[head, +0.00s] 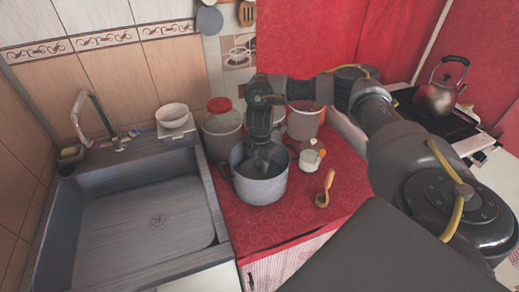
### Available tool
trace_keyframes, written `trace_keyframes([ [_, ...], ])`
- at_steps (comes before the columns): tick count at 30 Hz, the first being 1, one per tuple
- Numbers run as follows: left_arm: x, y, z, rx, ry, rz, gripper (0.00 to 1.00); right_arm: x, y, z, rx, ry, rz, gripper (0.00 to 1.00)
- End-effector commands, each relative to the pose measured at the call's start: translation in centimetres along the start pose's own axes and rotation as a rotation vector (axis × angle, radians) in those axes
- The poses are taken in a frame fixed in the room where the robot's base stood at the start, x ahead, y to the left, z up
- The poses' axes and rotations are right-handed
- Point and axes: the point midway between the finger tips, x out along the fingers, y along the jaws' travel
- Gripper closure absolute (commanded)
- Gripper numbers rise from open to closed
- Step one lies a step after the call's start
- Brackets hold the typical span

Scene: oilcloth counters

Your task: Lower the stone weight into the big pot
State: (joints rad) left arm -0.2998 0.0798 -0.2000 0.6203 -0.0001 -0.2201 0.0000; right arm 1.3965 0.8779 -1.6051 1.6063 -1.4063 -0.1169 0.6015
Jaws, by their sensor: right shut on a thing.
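The big pot (262,190) is a grey metal pot with side handles, standing on the red counter right of the sink. My right arm comes in from the right, and its gripper (257,166) points down into the pot's mouth. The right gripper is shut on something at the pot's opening. The stone weight cannot be told apart from the dark fingers and the pot's inside here. I cannot tell whether it touches the pot's bottom. My left gripper is not in view.
A lidded jar (221,130) stands behind the pot, and another container (304,122) stands behind to the right. The empty sink (140,235) is left. A kettle (438,97) sits on the stove.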

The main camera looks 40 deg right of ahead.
Motion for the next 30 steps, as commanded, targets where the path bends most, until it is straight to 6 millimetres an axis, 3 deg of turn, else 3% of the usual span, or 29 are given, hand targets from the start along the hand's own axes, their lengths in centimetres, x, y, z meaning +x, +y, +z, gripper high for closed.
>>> trace_keyframes([
  [30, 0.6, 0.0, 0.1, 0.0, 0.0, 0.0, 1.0, 1.1, 0.1, 0.0, 0.0, 0.0, 0.002, 1.0],
])
